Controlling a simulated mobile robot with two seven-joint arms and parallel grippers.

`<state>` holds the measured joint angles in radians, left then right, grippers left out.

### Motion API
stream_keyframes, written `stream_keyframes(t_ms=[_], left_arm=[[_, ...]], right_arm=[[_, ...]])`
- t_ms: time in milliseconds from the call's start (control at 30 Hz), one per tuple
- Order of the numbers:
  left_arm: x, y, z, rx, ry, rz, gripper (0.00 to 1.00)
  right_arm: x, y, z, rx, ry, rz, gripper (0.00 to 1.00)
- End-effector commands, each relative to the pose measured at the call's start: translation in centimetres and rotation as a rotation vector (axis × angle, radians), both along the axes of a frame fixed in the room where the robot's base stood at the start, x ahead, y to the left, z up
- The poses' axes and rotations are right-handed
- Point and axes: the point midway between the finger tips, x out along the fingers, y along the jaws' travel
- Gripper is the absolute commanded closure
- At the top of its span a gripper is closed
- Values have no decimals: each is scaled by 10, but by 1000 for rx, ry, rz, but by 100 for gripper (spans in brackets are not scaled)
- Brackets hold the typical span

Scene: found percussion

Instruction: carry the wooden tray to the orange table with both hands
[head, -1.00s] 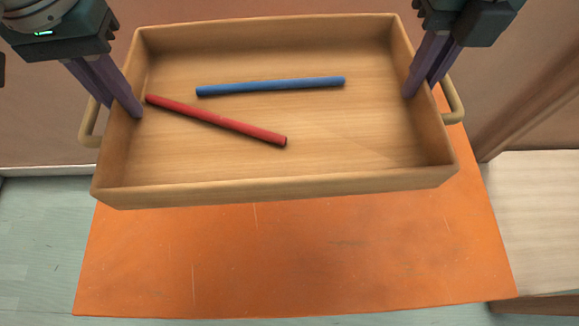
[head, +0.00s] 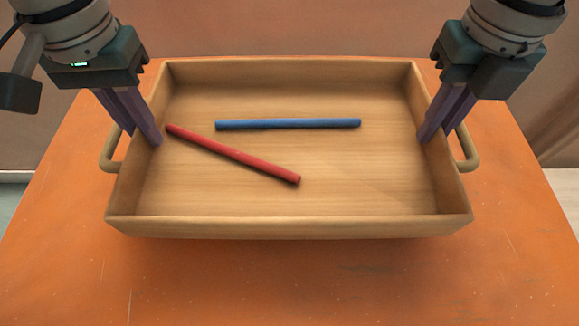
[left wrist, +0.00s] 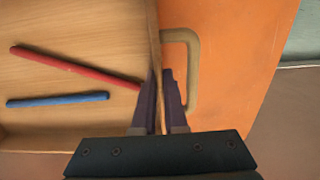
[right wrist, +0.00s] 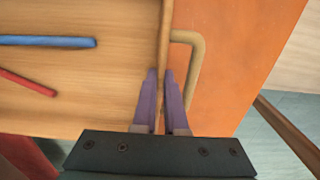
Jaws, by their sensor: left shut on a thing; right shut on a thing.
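The wooden tray (head: 290,226) is over the orange table (head: 290,285) and looks about level; whether it touches the top I cannot tell. A blue stick (head: 288,124) and a red stick (head: 232,154) lie inside it. My left gripper (head: 150,140) is shut on the tray's left wall, beside the left loop handle (head: 110,156). In the left wrist view its fingers (left wrist: 162,100) straddle that wall. My right gripper (head: 430,138) is shut on the right wall, beside the right handle (head: 469,150). In the right wrist view its fingers (right wrist: 162,100) straddle that wall too.
A brown vertical surface (head: 300,25) stands behind the table. A pale surface (head: 565,190) lies past the table's right edge, and grey floor (head: 12,205) past the left.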

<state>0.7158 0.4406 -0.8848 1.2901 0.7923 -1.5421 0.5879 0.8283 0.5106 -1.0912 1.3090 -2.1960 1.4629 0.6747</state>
Motion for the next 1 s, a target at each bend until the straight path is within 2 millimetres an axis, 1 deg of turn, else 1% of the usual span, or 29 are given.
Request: stream_keyframes(t_ms=[167, 367, 567, 967, 1000], left_arm=[[1, 0, 0, 0, -3, 1, 100], [1, 0, -6, 0, -2, 1, 100], [1, 0, -19, 0, -2, 1, 100], [1, 0, -53, 0, -2, 1, 100], [0, 0, -49, 1, -2, 1, 87]], right_arm=[[0, 0, 0, -1, 1, -1, 100], [0, 0, -6, -1, 1, -1, 100], [0, 0, -20, -1, 1, 0, 100], [0, 0, -53, -1, 1, 0, 100], [0, 0, -49, -1, 1, -1, 87]])
